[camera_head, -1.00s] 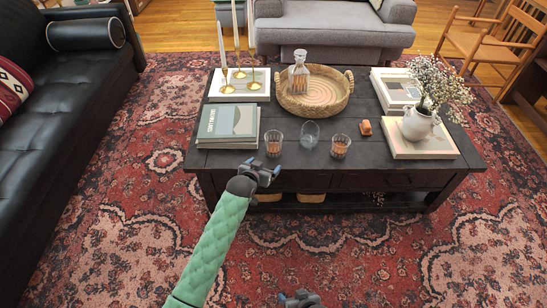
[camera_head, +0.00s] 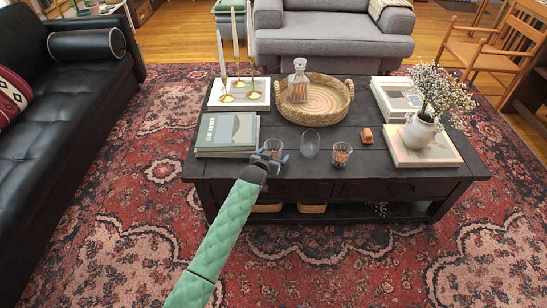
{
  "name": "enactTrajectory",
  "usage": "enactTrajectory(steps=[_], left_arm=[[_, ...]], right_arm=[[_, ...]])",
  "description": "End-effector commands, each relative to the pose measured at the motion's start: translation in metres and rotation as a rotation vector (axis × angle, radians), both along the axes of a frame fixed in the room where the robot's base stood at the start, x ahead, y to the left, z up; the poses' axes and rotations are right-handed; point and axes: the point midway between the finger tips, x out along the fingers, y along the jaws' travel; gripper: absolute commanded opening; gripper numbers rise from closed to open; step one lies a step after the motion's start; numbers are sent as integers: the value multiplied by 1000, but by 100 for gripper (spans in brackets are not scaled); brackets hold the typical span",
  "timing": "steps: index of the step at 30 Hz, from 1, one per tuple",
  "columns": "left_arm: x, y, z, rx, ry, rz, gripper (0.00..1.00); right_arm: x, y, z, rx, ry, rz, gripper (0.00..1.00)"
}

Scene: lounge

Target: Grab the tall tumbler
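A clear, empty glass tumbler (camera_head: 311,144), which looks the tallest of three glasses, stands upright near the front edge of the dark coffee table (camera_head: 320,172). A shorter glass with amber liquid (camera_head: 274,144) stands to its left, and another amber glass (camera_head: 341,154) stands to its right. My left gripper (camera_head: 270,157) is open at the table's front edge, in front of the left amber glass and partly hiding it. It is left of the clear tumbler and apart from it. Whether it touches the amber glass is unclear. My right gripper is out of view.
Books (camera_head: 227,134) lie left of the glasses. A woven tray (camera_head: 314,118) with a decanter (camera_head: 299,82) stands behind them. A small orange-brown block (camera_head: 366,135) and a flower vase (camera_head: 419,132) on a book are to the right. Candlesticks (camera_head: 240,82) stand at back left.

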Motion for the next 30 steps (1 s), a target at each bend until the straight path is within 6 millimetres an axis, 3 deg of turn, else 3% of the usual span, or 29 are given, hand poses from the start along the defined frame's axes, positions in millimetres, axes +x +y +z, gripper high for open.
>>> enactTrajectory(steps=[8, 17, 30], left_arm=[[3, -1, -1, 0, 0, 0, 86], [3, -1, -1, 0, 1, 0, 30], [4, 0, 3, 0, -1, 1, 30]], right_arm=[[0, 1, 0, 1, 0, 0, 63], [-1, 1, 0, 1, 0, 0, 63], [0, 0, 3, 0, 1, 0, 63]])
